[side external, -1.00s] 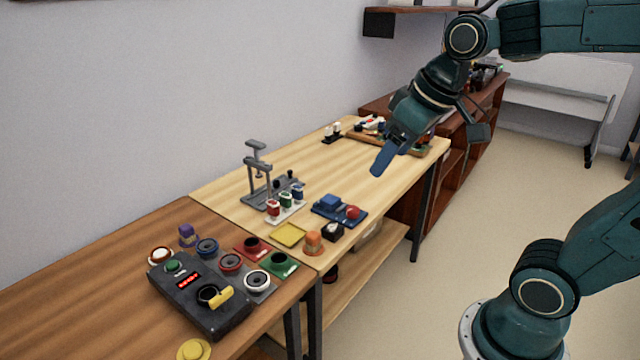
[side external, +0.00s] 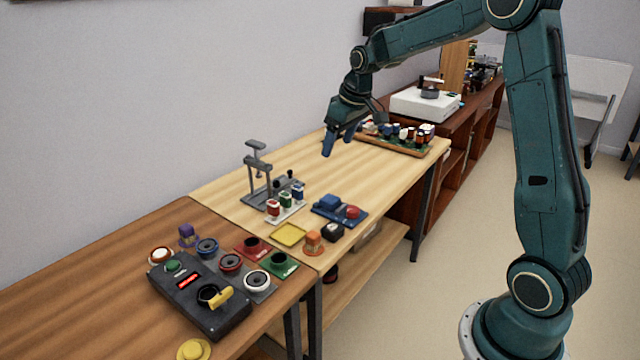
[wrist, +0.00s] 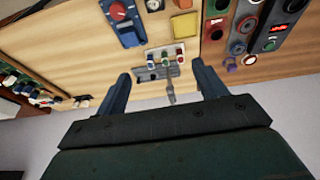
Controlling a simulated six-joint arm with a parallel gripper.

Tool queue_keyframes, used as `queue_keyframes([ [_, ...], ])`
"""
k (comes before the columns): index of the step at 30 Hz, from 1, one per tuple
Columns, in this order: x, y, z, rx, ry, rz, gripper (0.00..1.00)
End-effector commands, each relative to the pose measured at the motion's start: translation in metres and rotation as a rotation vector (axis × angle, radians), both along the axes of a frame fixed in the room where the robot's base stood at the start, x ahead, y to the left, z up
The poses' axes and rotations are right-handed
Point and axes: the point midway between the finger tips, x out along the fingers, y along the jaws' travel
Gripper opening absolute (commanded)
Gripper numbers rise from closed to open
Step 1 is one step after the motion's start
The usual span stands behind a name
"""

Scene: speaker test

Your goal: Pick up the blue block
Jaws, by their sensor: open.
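A blue block-like piece (side external: 329,201) sits on a blue tray (side external: 323,213) beside a red round knob (side external: 353,212), on the light wood table. The tray (wrist: 114,13) also shows at the top of the wrist view. A smaller blue-topped piece (side external: 298,191) stands in a white rack with red and green ones. My gripper (side external: 340,144) is open and empty, above the far part of the table, behind and apart from the tray. In the wrist view my gripper (wrist: 164,90) shows its two fingers spread, with nothing between them.
A grey press-like stand (side external: 262,178) rises beside the rack. A yellow pad (side external: 289,235), an orange piece (side external: 314,243) and a dark control box (side external: 200,296) are nearer. A tray of small parts (side external: 394,143) lies at the far end. The table between is clear.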

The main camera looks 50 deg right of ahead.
Motion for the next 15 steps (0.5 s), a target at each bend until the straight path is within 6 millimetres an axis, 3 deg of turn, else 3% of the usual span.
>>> queue_keyframes([
  [6,0.029,-0.045,-0.047,0.012,0.025,-0.005,0.71],
  [15,0.05,-0.094,-0.107,0.025,0.044,-0.005,0.71],
])
